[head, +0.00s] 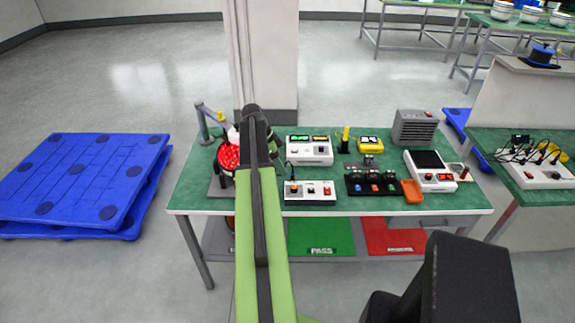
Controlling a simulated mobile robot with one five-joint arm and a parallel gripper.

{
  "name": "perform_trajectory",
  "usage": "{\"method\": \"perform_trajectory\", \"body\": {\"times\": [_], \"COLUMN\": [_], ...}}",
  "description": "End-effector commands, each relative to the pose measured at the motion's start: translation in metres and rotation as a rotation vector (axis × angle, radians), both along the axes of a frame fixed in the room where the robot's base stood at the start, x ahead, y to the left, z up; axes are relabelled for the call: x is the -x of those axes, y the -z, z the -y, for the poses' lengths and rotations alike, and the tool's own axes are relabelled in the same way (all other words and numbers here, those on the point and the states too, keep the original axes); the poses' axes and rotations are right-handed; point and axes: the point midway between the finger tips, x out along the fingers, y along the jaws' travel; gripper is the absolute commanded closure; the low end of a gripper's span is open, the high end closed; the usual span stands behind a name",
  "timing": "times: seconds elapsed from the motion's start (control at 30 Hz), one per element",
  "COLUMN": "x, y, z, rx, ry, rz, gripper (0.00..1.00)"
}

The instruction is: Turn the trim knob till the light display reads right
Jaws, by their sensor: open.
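A white instrument box (308,156) with a green display (299,138) and a yellow display (320,138) stands at the back middle of the green workbench; the readings are too small to tell. It has a small dark knob (321,149) on its front. A second white box (316,197) in front of it has an orange-topped knob (293,186) and red buttons. I cannot tell which knob is the trim knob. My gripper (277,150) is just left of the instrument box, partly hidden behind my green arm. It looks empty, apart from the knobs.
Blue pallets (85,180) lie left on the floor.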

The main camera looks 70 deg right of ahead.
Motion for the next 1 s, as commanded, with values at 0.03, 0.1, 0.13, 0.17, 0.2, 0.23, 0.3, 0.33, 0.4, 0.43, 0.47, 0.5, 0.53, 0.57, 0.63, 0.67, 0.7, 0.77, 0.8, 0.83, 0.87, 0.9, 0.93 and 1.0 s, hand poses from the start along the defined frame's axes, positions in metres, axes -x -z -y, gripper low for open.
{"method": "perform_trajectory", "body": {"times": [0.03, 0.1, 0.13, 0.17, 0.2, 0.23, 0.3, 0.33, 0.4, 0.43, 0.47, 0.5, 0.53, 0.57, 0.63, 0.67, 0.7, 0.77, 0.8, 0.83, 0.87, 0.9, 0.93, 1.0], "x": [-0.005, -0.011, -0.012, -0.014, -0.016, -0.017, -0.019, -0.019, -0.019, -0.019, -0.019, -0.019, -0.019, -0.019, -0.019, -0.019, -0.019, -0.019, -0.023, -0.029, -0.038, -0.055, -0.071, -0.118], "y": [-0.024, -0.037, -0.042, -0.045, -0.048, -0.05, -0.051, -0.051, -0.049, -0.049, -0.048, -0.048, -0.048, -0.048, -0.048, -0.048, -0.048, -0.048, -0.048, -0.048, -0.047, -0.047, -0.046, -0.045], "z": [-0.002, -0.004, -0.005, -0.006, -0.007, -0.007, -0.008, -0.008, -0.008, -0.008, -0.008, -0.008, -0.008, -0.008, -0.008, -0.008, -0.008, -0.008, -0.01, -0.013, -0.017, -0.025, -0.033, -0.062], "rx": [0.0, 0.001, 0.001, 0.001, 0.001, 0.001, 0.0, 0.0, 0.0, 0.0, 0.0, 0.0, 0.0, 0.0, 0.0, 0.0, 0.0, 0.001, 0.0, 0.0, 0.0, 0.0, 0.0, 0.0], "ry": [-0.001, 0.0, 0.0, 0.0, 0.0, 0.0, 0.0, 0.0, 0.0, 0.0, 0.0, 0.0, 0.0, 0.0, 0.0, 0.0, 0.001, 0.0, -0.007, -0.015, -0.029, -0.056, -0.082, -0.161], "rz": [0.0, 0.0, 0.0, 0.0, 0.0, 0.0, 0.0, 0.0, 0.0, 0.0, 0.0, 0.0, 0.0, 0.0, 0.0, 0.0, 0.0, 0.0, 0.001, 0.001, 0.0, 0.001, 0.001, 0.001], "gripper": [0.51, 0.51, 0.51, 0.51, 0.51, 0.51, 0.51, 0.51, 0.51, 0.51, 0.51, 0.51, 0.51, 0.51, 0.51, 0.51, 0.51, 0.51, 0.51, 0.51, 0.51, 0.51, 0.51, 0.51]}}
